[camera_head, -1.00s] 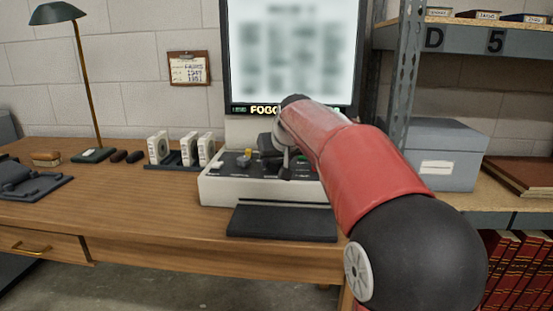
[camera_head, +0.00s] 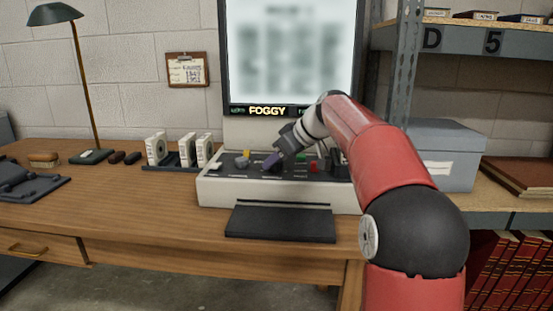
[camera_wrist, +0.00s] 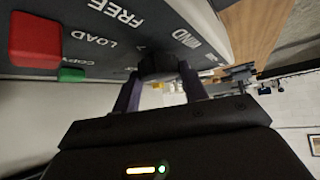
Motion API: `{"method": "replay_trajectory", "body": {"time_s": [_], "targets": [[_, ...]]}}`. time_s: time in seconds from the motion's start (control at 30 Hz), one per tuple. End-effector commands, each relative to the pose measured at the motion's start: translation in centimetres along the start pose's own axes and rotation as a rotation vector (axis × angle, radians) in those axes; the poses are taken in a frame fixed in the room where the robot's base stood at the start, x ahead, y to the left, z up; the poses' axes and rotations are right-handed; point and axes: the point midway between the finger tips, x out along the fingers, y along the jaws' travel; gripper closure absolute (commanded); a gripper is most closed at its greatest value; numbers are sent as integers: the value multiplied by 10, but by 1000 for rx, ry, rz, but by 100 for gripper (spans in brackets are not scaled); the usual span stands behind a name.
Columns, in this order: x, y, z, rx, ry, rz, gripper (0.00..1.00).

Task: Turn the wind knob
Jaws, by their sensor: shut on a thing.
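The dark wind knob (camera_wrist: 158,65) sits on the reader's control panel (camera_wrist: 100,45), beside the printed word WIND. My gripper is shut on it, with one finger on each side, as the wrist view shows. In the head view my gripper (camera_head: 273,161) reaches down from the right to the middle of the panel and mostly hides the knob. The screen (camera_head: 292,55) above shows blurred grey blocks, and the lit strip (camera_head: 267,111) below it reads FOGGY.
A red button (camera_wrist: 35,38) and a green button (camera_wrist: 72,75) lie close by on the panel. White reel boxes (camera_head: 186,149) stand to the left. A grey box (camera_head: 445,155) and metal shelf post (camera_head: 401,75) are on the right. The desk's left-middle (camera_head: 110,200) is clear.

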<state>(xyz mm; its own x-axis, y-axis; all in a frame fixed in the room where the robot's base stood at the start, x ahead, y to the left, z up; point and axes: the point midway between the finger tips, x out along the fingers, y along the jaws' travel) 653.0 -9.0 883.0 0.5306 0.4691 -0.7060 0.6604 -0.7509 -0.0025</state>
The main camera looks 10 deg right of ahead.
Motion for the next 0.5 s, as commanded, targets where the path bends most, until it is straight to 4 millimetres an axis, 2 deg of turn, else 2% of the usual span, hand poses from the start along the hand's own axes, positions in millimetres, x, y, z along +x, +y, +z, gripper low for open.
{"method": "replay_trajectory", "body": {"time_s": [0.5], "targets": [[1, 5, -1, -229, 0, -228, 80]]}}
